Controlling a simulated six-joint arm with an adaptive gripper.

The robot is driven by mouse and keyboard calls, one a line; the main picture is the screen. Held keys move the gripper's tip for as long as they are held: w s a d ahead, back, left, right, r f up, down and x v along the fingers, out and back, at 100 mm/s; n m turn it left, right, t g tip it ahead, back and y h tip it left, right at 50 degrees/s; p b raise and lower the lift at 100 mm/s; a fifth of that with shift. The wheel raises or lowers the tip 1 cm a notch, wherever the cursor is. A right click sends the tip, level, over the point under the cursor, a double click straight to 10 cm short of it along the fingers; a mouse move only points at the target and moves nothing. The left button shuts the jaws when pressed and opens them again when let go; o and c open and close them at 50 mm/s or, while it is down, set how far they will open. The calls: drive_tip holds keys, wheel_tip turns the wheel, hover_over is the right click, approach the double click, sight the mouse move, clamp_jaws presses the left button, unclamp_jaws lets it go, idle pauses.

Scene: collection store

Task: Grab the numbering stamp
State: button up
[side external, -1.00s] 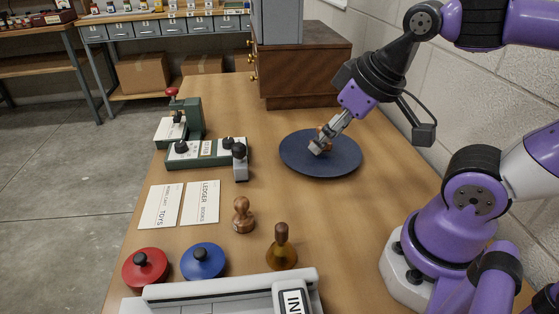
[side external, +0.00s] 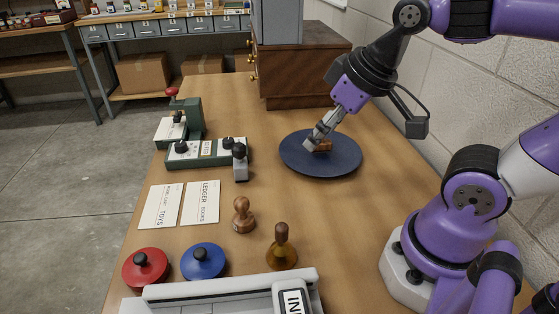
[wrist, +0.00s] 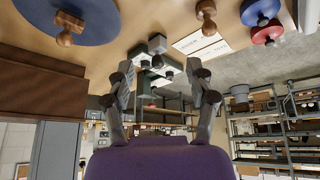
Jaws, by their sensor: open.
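The numbering stamp, which I take to be the grey metal stamp with a black knob (side external: 240,164), stands upright on the table at the right end of the green stamp rack. It also shows in the wrist view (wrist: 157,44), beyond and between my fingers. My gripper (side external: 314,142) is over the blue round mat (side external: 301,168), to the right of that stamp and apart from it. In the wrist view my gripper (wrist: 162,78) has its fingers spread with nothing between them. A wooden stamp (side external: 325,147) is on the mat, partly hidden behind my fingers.
The green rack (side external: 206,153) and a green press with a red knob (side external: 190,115) stand on the left. Two cards, a wooden stamp (side external: 243,215), an amber bottle (side external: 282,250) and red and blue lidded pads are nearer. A brown cabinet (side external: 300,65) stands behind the mat.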

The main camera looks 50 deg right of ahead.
drive_tip(key=w+f+n+g+y, duration=0.15)
drive_tip(key=w+n, duration=0.35)
drive_tip(key=w, duration=0.6)
drive_tip(key=n+y, duration=0.2)
drive_tip(key=n, duration=0.1)
approach(240, 162)
drive_tip(key=shift+g, duration=0.45)
drive_tip(key=w+f, duration=0.1)
drive_tip(key=f, duration=0.1)
drive_tip(key=w+a+f, duration=0.1)
drive_tip(key=f, duration=0.1)
drive_tip(key=shift+w, duration=0.2)
drive_tip(key=x, duration=0.6)
drive_tip(key=shift+s+d+f, duration=0.1)
drive_tip(key=shift+f, duration=0.05)
drive_tip(key=shift+c, duration=0.4)
drive_tip(key=c, duration=0.9)
